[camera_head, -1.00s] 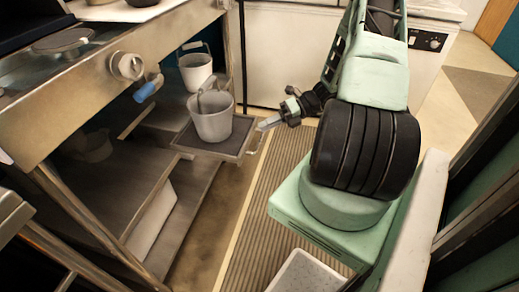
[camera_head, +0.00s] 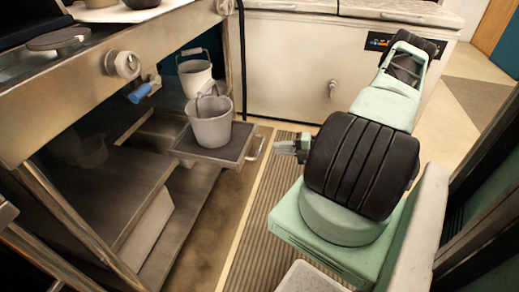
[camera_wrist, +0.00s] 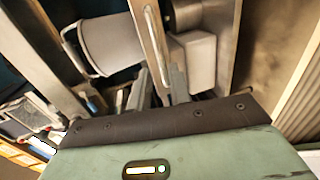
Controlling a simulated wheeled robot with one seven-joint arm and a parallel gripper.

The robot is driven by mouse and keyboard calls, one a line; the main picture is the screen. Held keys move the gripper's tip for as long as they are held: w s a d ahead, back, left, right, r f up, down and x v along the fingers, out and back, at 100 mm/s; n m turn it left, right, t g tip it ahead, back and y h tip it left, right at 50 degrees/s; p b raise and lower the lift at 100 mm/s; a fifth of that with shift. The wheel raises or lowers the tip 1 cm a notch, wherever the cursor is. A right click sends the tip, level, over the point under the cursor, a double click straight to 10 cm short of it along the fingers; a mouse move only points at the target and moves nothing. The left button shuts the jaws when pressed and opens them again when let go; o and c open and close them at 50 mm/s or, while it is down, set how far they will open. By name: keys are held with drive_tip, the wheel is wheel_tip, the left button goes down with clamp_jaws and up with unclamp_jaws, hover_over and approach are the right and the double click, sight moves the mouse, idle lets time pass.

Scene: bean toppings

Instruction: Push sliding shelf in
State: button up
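The sliding shelf (camera_head: 212,154) is a dark tray with a metal rim, sticking out of the steel cart at the left. A metal handle (camera_head: 256,148) is on its right end. A grey bucket (camera_head: 210,124) stands upright on the shelf. My gripper (camera_head: 278,147) is just right of the handle, with a small gap between them. Finger contact with the shelf is not visible.
A second bucket (camera_head: 195,76) stands behind the first. The cart frame has a knob (camera_head: 122,64) and a blue-handled valve (camera_head: 140,92) above. A ribbed mat (camera_head: 258,230) lies on the floor. A white cabinet (camera_head: 290,65) stands behind, and a white tray (camera_head: 308,278) is at the bottom.

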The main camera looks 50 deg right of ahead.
sight(259, 146)
drive_tip(key=x, duration=0.8)
drive_tip(key=shift+w+a+b, duration=0.1)
drive_tip(key=shift+w+b, duration=0.15)
drive_tip(key=shift+b, duration=0.05)
clamp_jaws()
